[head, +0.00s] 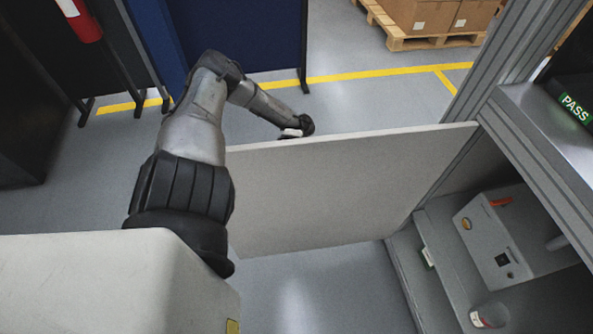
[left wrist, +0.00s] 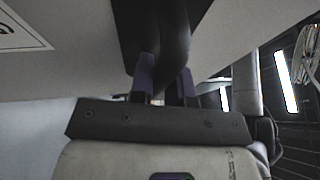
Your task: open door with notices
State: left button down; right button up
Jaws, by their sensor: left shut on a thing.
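The door (head: 330,190) is a pale flat panel standing swung out from the cabinet frame (head: 520,140) at the right in the head view. Its plain inner face is towards me. In the left wrist view the door's outer face (left wrist: 75,75) carries a white notice (left wrist: 20,32) with a black border, cut off by the picture's edge. My left arm reaches over to the door's far side. My left gripper (left wrist: 166,88) is shut on a dark bar-like handle (left wrist: 165,35) on that outer face. The head view hides its fingers behind the door. My right gripper is out of view.
The open cabinet holds a grey box (head: 515,235) with an orange switch and a small clear jar (head: 490,315). A green PASS label (head: 575,108) is above. A pallet with cartons (head: 430,15) and blue partitions (head: 240,35) stand behind. Floor around the door is clear.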

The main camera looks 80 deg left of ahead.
pick_arm(q)
jog(key=shift+a, duration=0.1)
jog(key=c, duration=1.1)
grip_release()
jog(key=shift+w, duration=0.15)
